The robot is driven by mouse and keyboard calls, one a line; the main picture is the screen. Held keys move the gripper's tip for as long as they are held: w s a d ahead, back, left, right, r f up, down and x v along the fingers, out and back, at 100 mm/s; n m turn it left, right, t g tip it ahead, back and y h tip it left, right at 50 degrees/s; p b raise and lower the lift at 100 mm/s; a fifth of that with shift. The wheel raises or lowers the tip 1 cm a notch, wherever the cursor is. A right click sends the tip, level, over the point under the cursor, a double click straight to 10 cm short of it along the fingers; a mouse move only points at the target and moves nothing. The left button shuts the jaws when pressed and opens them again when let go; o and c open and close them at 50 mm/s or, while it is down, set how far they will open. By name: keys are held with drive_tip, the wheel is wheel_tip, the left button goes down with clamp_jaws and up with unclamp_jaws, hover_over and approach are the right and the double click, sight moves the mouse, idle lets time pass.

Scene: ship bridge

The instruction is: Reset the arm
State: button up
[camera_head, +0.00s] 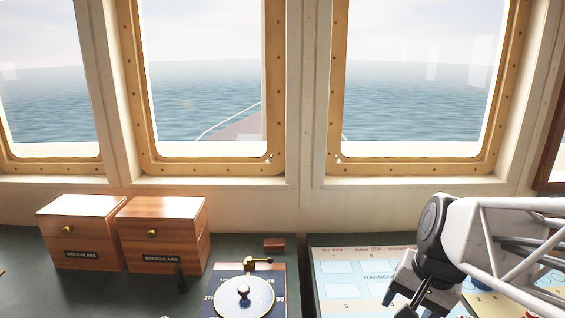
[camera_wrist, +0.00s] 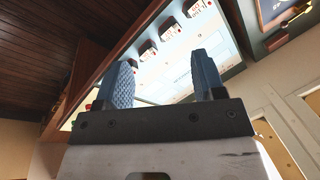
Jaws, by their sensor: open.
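My gripper (camera_wrist: 160,85) shows in the wrist view with its two blue ridged fingers standing well apart and nothing between them. In the head view my white and grey arm reaches in from the right edge, over the chart on the console.
Two wooden binoculars boxes (camera_head: 78,232) (camera_head: 163,235) stand on the dark green console (camera_head: 100,295) at the left. A dial instrument (camera_head: 243,296) with a brass lever (camera_head: 258,262) is in the middle. A harbour chart (camera_head: 350,280) lies under my arm. Windows rise behind.

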drive_tip(key=s+a+n+h, duration=0.2)
drive_tip(key=s+a+n, duration=0.1)
drive_tip(key=s+n, duration=0.3)
drive_tip(key=shift+a+r+t, duration=0.15)
drive_tip(key=shift+a+t, duration=0.05)
drive_tip(key=shift+t, duration=0.1)
